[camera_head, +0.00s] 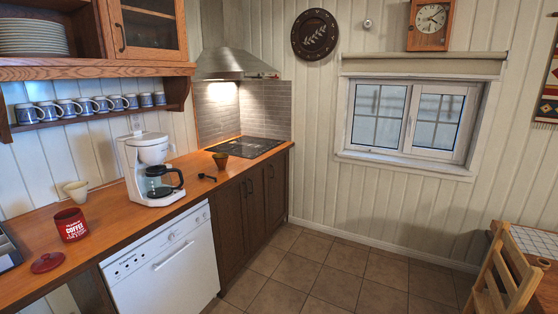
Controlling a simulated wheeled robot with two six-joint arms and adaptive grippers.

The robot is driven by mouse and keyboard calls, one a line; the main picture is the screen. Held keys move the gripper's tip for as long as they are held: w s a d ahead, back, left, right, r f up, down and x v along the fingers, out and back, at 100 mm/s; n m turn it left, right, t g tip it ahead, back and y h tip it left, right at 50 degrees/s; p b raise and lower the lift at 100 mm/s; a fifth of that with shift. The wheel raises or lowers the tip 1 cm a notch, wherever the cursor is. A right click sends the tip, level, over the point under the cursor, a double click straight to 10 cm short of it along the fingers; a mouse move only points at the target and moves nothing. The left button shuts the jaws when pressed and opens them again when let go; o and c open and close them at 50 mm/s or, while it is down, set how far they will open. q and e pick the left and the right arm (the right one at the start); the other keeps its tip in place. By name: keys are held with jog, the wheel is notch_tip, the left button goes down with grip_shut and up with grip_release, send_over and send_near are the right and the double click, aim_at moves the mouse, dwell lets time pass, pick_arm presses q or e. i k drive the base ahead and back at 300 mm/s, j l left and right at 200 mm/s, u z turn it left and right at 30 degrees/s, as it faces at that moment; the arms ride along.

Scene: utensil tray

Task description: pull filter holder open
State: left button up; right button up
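A white coffee maker (141,144) stands upright on the wooden counter (110,222) at left of centre. Its filter holder (153,155) is the rounded upper front part, above the glass carafe (160,182) with its black handle. The filter holder looks closed against the body. The carafe sits in the machine. Neither of my grippers is in view.
A red coffee tin (71,225), a red lid (47,262) and a pale cone-shaped item (77,191) lie left of the machine. A black scoop (207,177) and a brown bowl (220,160) are to its right. The floor (310,272) is clear.

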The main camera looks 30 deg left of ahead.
aim_at(152, 155)
jog(key=i+u, duration=0.3)
jog(key=i, duration=0.15)
jog(key=i+l+u, duration=0.1)
jog(key=i+u, duration=0.25)
jog(key=i, duration=0.15)
jog(key=i+l+u, duration=0.3)
jog(key=i, duration=0.15)
jog(key=i+l+u, duration=0.3)
jog(key=i, duration=0.15)
